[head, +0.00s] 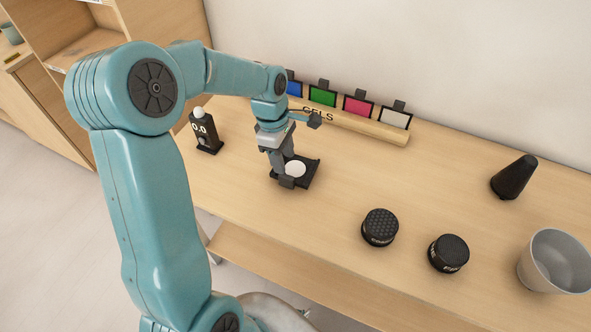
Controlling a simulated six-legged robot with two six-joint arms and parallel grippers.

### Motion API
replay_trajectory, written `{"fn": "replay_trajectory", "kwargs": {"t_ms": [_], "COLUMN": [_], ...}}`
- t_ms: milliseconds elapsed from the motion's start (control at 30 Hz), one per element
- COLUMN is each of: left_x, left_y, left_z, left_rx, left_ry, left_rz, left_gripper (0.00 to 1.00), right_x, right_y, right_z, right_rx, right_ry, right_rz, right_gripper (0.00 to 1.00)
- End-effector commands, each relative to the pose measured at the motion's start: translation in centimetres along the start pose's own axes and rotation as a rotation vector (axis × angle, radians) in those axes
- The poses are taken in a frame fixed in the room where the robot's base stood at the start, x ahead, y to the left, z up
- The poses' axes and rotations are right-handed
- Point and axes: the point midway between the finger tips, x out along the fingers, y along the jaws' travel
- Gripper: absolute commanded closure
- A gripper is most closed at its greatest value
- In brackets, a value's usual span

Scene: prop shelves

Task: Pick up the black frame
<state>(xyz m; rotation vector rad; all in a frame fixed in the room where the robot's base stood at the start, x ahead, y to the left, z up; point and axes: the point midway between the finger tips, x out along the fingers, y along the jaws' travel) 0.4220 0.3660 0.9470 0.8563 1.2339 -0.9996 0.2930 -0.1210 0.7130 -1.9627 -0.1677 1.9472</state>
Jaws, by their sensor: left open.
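A flat black square frame (309,173) with a round white middle lies on the wooden table, left of the centre in the head view. My left gripper (286,174) points down over its left side. It is open, and its fingers hide part of the frame; I cannot tell whether they touch it. Black-bordered panels also stand in a wooden rack labelled GELS (375,127) at the back: blue (294,88), green (322,96), pink (357,106) and white (395,119). My right gripper is not in view.
A small black stand reading 0.0 (206,134) is at the left. Two black round pieces (380,227) (449,253) sit at the front, with a black cone (514,177) and a grey bucket (556,262) at the right. The table's middle is clear.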

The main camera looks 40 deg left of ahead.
Motion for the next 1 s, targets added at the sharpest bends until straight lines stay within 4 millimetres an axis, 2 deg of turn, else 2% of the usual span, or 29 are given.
{"fn": "replay_trajectory", "kwargs": {"t_ms": [100, 267, 533, 833, 867, 900, 1000], "left_x": [1.6, 2.7, 6.8, 7.5, 7.5, 7.5, 7.5], "left_y": [0.1, 0.2, 0.7, 0.8, 0.8, 0.8, 0.8], "left_z": [0.0, -0.1, -0.5, -0.5, -0.5, -0.5, -0.5], "left_rx": [-0.001, 0.001, 0.002, 0.003, 0.003, 0.003, 0.003], "left_ry": [0.0, 0.0, 0.0, 0.0, 0.0, 0.0, 0.0], "left_rz": [-0.001, -0.001, -0.002, 0.001, 0.001, 0.001, 0.001], "left_gripper": [0.53, 0.53, 0.53, 0.53, 0.6, 0.73, 1.0], "right_x": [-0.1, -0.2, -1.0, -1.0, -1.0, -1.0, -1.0], "right_y": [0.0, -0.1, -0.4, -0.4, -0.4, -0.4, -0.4], "right_z": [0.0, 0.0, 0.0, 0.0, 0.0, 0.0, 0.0], "right_rx": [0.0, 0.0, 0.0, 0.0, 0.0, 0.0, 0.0], "right_ry": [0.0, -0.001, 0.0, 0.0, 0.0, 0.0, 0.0], "right_rz": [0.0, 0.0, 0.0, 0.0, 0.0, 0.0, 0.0], "right_gripper": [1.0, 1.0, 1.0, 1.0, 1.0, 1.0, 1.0]}}
